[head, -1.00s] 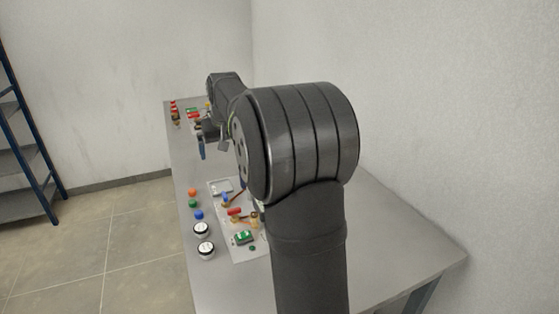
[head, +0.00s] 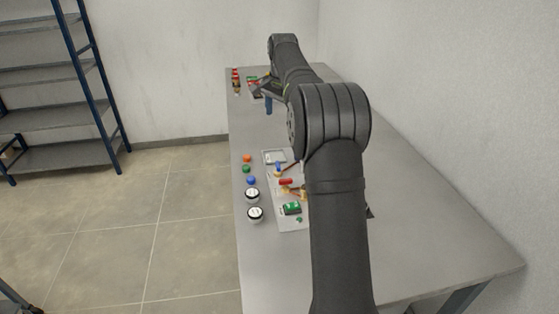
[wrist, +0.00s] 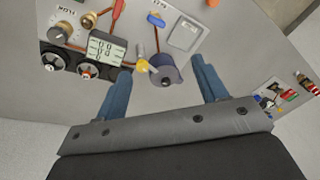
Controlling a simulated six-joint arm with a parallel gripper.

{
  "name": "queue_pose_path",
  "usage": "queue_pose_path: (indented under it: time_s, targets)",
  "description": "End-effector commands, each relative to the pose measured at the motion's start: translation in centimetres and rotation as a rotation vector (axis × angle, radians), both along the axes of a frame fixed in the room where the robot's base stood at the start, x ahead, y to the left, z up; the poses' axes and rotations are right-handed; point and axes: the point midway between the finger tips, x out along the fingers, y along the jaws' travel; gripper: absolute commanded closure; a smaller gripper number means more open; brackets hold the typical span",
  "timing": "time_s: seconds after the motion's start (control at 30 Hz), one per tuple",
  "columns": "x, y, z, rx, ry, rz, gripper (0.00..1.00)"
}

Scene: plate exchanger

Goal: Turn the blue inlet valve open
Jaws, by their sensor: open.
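In the wrist view, a small blue valve handle (wrist: 156,20) sits on a pale panel (wrist: 215,62) at the top centre. A red handle (wrist: 118,9) is to its left. My gripper (wrist: 164,86) is open, with one blue finger on each side. A round blue-grey part (wrist: 165,72) with a yellow knob (wrist: 142,66) shows between the fingers. No contact is clear. The blue handle lies beyond the fingertips. In the head view, my gripper (head: 267,100) is over the far part of the table. A blue handle (head: 279,166) stands on the nearer panel, near a red handle (head: 286,182).
The grey table (head: 420,240) is clear at the right, beside the wall. Several coloured caps (head: 247,169) line its left side.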

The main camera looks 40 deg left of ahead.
Motion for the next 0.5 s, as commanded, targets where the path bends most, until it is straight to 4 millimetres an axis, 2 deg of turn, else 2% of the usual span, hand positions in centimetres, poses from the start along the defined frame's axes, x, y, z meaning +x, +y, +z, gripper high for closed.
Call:
queue_pose_path:
  time_s: [0.1, 0.3, 0.5]
  targets:
    - [1.2, 1.2, -1.3, -0.019, 0.071, -0.238, 0.35]
    - [2.1, 2.2, -2.8, -0.057, 0.148, -0.575, 0.35]
    - [2.3, 2.5, -3.4, -0.078, 0.173, -0.73, 0.35]
